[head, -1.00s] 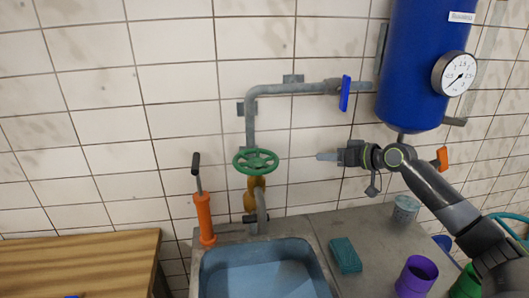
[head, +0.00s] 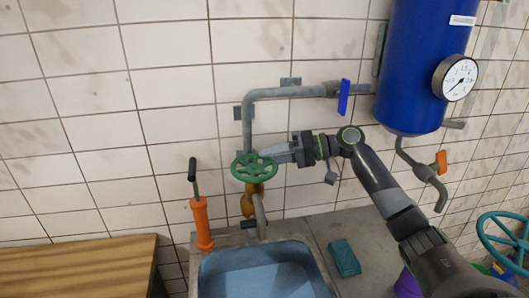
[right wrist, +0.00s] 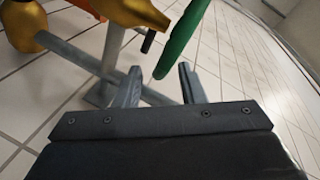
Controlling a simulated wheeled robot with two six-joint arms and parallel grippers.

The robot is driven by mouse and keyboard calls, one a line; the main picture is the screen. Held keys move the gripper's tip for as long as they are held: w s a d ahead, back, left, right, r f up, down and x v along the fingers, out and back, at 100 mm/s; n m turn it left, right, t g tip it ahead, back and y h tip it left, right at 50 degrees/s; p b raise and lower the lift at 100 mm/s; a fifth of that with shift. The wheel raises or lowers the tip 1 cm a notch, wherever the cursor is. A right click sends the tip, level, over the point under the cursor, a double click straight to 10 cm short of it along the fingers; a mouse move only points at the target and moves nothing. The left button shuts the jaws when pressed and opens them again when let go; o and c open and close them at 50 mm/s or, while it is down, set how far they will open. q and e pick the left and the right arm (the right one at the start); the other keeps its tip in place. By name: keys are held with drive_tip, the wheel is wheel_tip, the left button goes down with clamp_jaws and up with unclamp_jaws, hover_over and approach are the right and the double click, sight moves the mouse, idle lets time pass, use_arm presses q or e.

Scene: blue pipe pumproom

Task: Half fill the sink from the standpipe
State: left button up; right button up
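The sink (head: 213,282) is at the bottom of the head view, its basin blue inside; I cannot tell the water level. The standpipe (head: 249,125) runs down the wall to a brass valve and a spout (head: 260,215) over the sink. The green handwheel (head: 254,167) sits on the valve, and part of its rim shows in the right wrist view (right wrist: 183,40). My right gripper (head: 277,153) is at the right side of the handwheel. In the right wrist view its fingers are apart, with the green rim's end between or just beyond the tips. My left gripper is not in view.
A blue lever (head: 344,97) stands on the upper pipe beside a blue tank (head: 415,70) with a gauge (head: 455,78). An orange hand pump (head: 202,222) stands left of the sink. A teal sponge (head: 344,257) lies on the counter. A wooden bench (head: 80,265) is at left.

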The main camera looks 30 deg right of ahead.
drive_tip(key=shift+x, duration=1.05)
clamp_jaws()
drive_tip(key=shift+p, duration=0.3)
drive_tip(key=shift+s, duration=0.1)
